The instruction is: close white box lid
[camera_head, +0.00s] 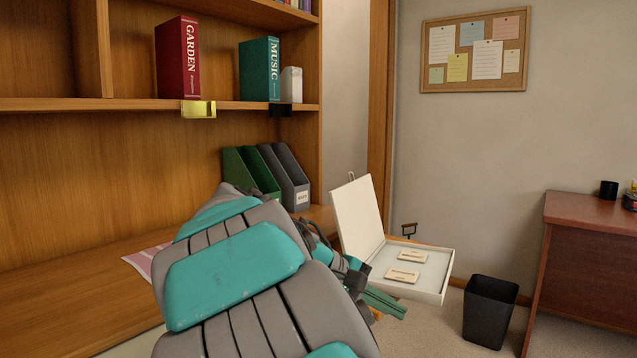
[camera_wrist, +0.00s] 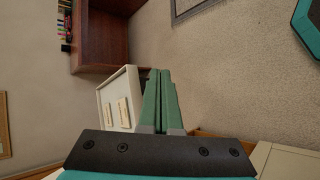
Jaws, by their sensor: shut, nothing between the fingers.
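The white box (camera_head: 430,262) stands open at the right end of the wooden desk in the head view. Its lid (camera_head: 358,215) stands up at the left side, leaning slightly back. Two small wooden labelled pieces (camera_head: 403,275) lie inside the box. My gripper (camera_head: 388,304) has green fingers, is shut and empty, and is at the near left side of the box. In the wrist view, my gripper (camera_wrist: 160,78) points past the box (camera_wrist: 133,75), whose open tray shows beside the fingers. The lid is not clearly visible there. I cannot tell whether the fingers touch the box.
A black bin (camera_head: 489,311) stands on the floor right of the box, near a reddish-brown desk (camera_head: 590,225). Grey and green file holders (camera_head: 285,175) stand on the wooden desk behind my arm. Shelves (camera_head: 130,104) with books are above. Floor between box and bin is open.

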